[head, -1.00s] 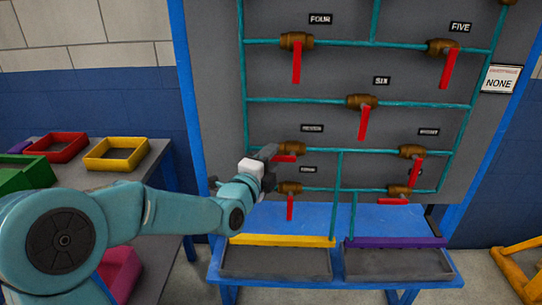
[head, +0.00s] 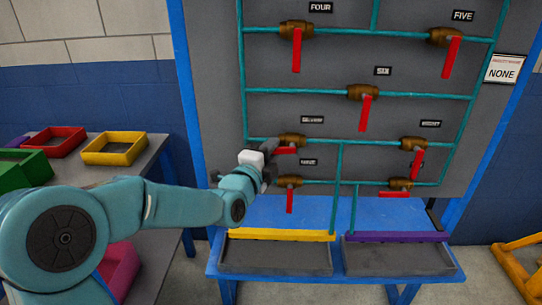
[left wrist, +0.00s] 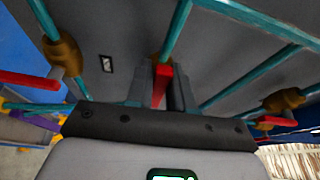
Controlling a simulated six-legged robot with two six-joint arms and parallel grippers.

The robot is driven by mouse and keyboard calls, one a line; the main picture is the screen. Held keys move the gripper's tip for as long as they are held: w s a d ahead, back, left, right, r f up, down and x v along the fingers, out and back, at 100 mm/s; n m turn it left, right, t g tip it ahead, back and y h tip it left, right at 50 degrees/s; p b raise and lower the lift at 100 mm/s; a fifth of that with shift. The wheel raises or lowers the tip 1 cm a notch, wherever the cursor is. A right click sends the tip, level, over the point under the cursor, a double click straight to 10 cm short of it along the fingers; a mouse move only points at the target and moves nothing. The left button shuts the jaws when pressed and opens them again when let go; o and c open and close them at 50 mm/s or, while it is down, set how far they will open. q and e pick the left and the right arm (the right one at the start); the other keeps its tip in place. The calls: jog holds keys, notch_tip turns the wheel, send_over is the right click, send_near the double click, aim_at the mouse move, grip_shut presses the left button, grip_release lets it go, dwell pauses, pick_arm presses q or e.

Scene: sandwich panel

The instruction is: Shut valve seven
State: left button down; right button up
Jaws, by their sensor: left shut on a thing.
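Valve seven (head: 293,139) is a brass valve on a teal pipe at the lower left of the grey panel, under a small dark label (head: 312,119) that is blurred. My right gripper is in neither view.
Close below is another valve (head: 289,181) with its red handle hanging down. Valve six (head: 362,92) is up and right, and another valve (head: 413,142) is at the right. A blue bench (head: 290,212) with grey trays stands below the panel. Colored bins stand at left.

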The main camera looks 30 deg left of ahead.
pick_arm(q)
jog(key=shift+w+d+f+n+t+y+b, duration=0.15)
jog(key=shift+w+d+f+n+y+b, duration=0.9)
jog(key=shift+n+b, duration=2.5)
jog(key=shift+s+d+f+n+t+y+b, duration=0.2)
jog(key=shift+d+f+n+y+b, duration=0.3)
jog(key=shift+n+y+b, duration=2.2)
jog(key=shift+w+d+f+n+t+y+b, duration=0.15)
jog(key=shift+w+d+f+n+y+b, duration=0.5)
jog(key=shift+n+b, duration=3.7)
jog(key=shift+s+f+n, duration=0.15)
jog(key=shift+f+n, duration=0.05)
jog(key=shift+n, duration=0.2)
jog(key=c, duration=1.1)
grip_release()
jog(key=shift+s, duration=0.1)
jog(key=p+v, duration=0.1)
jog(key=v, duration=1.5)
jog(key=shift+d+f+p, duration=0.1)
jog(key=shift+d+p, duration=0.05)
jog(key=shift+p, duration=0.15)
